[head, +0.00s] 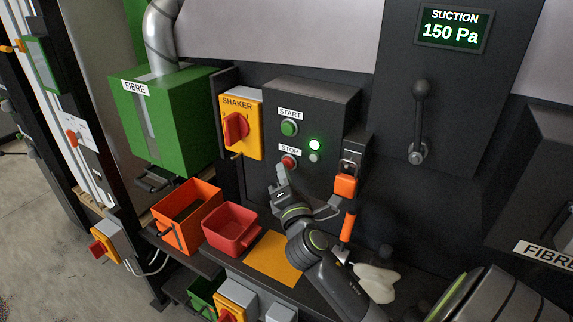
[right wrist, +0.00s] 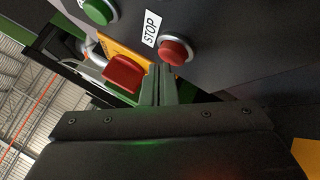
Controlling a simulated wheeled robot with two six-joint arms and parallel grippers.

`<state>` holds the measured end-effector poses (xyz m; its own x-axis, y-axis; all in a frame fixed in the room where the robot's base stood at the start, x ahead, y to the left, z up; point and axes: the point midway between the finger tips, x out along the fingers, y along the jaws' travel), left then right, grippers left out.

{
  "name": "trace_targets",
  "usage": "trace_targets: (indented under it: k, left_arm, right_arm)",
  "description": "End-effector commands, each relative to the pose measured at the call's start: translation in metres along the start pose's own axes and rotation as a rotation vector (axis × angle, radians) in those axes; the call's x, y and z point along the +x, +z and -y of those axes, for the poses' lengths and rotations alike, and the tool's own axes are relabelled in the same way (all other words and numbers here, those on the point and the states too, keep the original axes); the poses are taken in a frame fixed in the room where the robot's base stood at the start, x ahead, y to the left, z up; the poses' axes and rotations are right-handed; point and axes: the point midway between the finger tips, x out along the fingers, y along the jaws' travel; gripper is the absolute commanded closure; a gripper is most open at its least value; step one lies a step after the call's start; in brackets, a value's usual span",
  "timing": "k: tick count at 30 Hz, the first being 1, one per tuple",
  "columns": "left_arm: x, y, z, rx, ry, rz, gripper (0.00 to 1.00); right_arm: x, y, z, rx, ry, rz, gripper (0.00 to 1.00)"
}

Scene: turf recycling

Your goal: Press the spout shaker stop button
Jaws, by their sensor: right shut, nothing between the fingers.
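The red stop button (head: 289,161) sits on a dark control box, under the white STOP label (head: 290,150). The green start button (head: 289,128) is above it. My right gripper (head: 281,172) is shut and empty, with its fingertips just below and left of the stop button. In the right wrist view the stop button (right wrist: 175,51) is uncovered just beyond the shut fingertips (right wrist: 161,72). I cannot tell whether they touch it. A green lamp (head: 314,144) beside the buttons is lit. My left gripper is not in view.
A yellow SHAKER switch with a red knob (head: 236,127) is left of the control box. An orange bin (head: 187,214) and a red bin (head: 230,228) stand below on the shelf, beside a yellow sheet (head: 270,260).

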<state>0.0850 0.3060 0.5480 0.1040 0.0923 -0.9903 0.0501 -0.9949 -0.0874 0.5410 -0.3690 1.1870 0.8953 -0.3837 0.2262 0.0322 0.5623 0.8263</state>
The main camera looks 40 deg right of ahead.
Motion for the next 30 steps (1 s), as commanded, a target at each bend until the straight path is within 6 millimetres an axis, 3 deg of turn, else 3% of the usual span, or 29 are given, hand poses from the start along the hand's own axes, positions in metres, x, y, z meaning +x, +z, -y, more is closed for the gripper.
trace_targets:
  k: [30]
  left_arm:
    - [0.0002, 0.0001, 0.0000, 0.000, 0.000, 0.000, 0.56]
  right_arm:
    - [0.0058, 0.0042, 0.0040, 0.000, 0.001, 0.000, 1.00]
